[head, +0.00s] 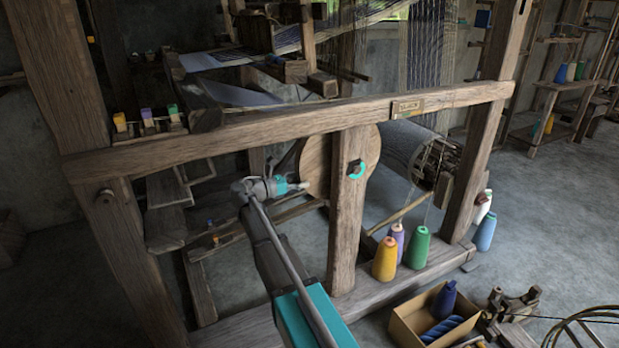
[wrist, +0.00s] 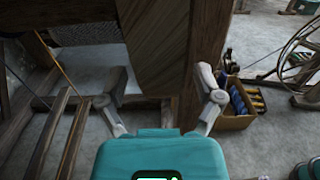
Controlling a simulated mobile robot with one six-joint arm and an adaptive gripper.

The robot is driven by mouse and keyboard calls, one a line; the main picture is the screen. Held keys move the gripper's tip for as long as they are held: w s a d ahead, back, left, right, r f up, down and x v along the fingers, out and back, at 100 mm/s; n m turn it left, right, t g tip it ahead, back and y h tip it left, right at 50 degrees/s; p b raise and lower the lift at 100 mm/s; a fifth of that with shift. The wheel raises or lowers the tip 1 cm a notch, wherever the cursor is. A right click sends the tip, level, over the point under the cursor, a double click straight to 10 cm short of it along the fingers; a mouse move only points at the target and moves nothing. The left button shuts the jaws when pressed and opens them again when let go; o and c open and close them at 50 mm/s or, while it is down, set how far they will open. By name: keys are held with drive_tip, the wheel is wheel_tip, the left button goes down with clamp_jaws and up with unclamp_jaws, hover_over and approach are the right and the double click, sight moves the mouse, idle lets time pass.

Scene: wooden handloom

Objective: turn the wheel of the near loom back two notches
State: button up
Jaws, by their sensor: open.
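The near loom's wheel looks like a round pale wooden disc (head: 314,168) behind an upright post (head: 347,225), which hides its middle. My gripper (head: 302,186) is in front of the disc's lower left part, left of the post, in the head view. In the wrist view my gripper (wrist: 162,74) has its fingers spread and nothing held between them. A broad wooden face (wrist: 155,40) lies beyond the fingers; I cannot tell whether it is the post or the wheel. Contact is not visible.
A long rail (head: 250,130) crosses above my gripper. Several thread cones, including a yellow one (head: 385,259) and a green one (head: 417,248), stand on the lower beam. A cardboard box (head: 405,328) with spools sits on the floor, also in the wrist view (wrist: 236,122).

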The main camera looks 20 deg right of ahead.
sight(311, 176)
drive_tip(key=shift+w+d, duration=0.1)
drive_tip(key=shift+d, duration=1.9)
drive_tip(key=shift+c, duration=0.2)
